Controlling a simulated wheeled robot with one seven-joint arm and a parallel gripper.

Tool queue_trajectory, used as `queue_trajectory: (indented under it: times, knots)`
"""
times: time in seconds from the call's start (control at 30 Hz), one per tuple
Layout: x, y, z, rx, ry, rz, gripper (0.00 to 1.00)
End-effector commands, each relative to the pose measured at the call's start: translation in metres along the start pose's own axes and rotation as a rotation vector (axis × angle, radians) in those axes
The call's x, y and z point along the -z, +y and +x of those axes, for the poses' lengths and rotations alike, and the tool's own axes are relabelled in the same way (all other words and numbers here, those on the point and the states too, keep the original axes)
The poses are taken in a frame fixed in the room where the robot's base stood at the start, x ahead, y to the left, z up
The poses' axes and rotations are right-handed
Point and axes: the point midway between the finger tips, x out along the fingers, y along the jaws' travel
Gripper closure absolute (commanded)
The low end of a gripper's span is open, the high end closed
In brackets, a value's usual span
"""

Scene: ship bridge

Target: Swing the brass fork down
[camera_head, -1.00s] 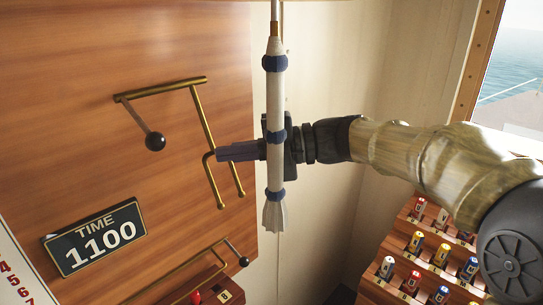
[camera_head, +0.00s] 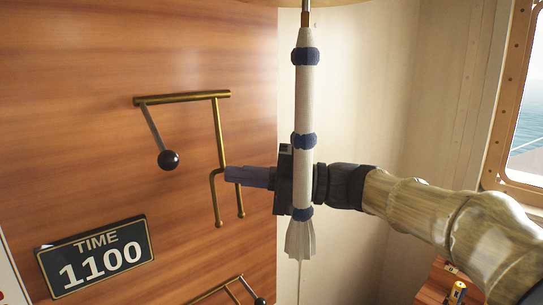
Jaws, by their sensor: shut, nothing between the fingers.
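The brass fork (camera_head: 221,140) hangs from a horizontal brass bar on the wooden panel, its two prongs pointing down. A lever with a black ball knob (camera_head: 168,160) hangs from the left end of the same bar. My gripper (camera_head: 229,174) reaches in from the right with its fingers shut and nothing visible between them. Its fingertips are at the fork's split, touching or very close to it; I cannot tell which. A white hanging roll with blue bands (camera_head: 304,105) stands in front of my gripper and hides part of it.
A TIME 1100 plate (camera_head: 97,258) is on the panel at lower left. A second brass rail with a black knob (camera_head: 231,291) is at the bottom. A rack with coloured pieces (camera_head: 457,291) is at lower right. A window (camera_head: 527,120) is at right.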

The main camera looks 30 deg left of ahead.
Motion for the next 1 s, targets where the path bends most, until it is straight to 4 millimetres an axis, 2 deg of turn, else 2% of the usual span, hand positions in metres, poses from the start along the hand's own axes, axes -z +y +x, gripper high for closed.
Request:
queue_trajectory:
  times: [0.37,0.53,0.7,1.0]
  knots:
    - [0.000,0.001,-0.001,-0.002,-0.004,-0.002,1.00]
    - [0.010,-0.002,-0.012,-0.001,-0.002,-0.004,1.00]
    - [0.028,-0.003,-0.033,0.000,-0.001,-0.005,1.00]
    - [0.025,0.001,-0.091,-0.001,0.004,-0.001,1.00]
